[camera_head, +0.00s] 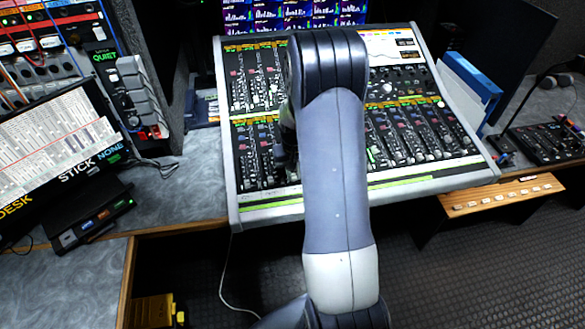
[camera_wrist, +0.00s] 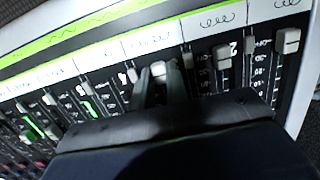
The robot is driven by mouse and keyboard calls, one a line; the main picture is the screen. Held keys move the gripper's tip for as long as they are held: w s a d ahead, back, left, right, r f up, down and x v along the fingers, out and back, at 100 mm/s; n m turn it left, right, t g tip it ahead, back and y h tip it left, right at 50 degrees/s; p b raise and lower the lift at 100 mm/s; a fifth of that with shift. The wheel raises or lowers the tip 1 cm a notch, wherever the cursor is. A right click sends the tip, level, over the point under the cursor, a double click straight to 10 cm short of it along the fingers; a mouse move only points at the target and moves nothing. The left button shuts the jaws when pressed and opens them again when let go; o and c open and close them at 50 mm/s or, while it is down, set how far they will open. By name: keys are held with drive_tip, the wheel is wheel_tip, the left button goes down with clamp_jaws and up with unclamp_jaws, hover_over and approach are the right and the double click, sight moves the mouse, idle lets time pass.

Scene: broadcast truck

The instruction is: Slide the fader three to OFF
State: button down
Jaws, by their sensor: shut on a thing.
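The mixing console (camera_head: 232,215) stands ahead, with fader rows on its sloping face. In the wrist view, my gripper (camera_wrist: 160,80) is down at the fader row, its two dark fingers shut on a pale fader cap (camera_wrist: 158,69). This is the third fader from the right end there, so I take it as fader three; its number is not readable. In the head view my gripper (camera_head: 286,145) is dark and partly hidden by my arm.
Several other faders lie on the other side. A blue binder (camera_head: 470,80) leans right of the console. A laptop-like sheet display (camera_head: 55,145) stands left.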

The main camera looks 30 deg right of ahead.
drive_tip(key=shift+s+a, duration=0.1)
drive_tip(key=shift+s, duration=0.15)
drive_tip(key=c, duration=1.4)
unclamp_jaws()
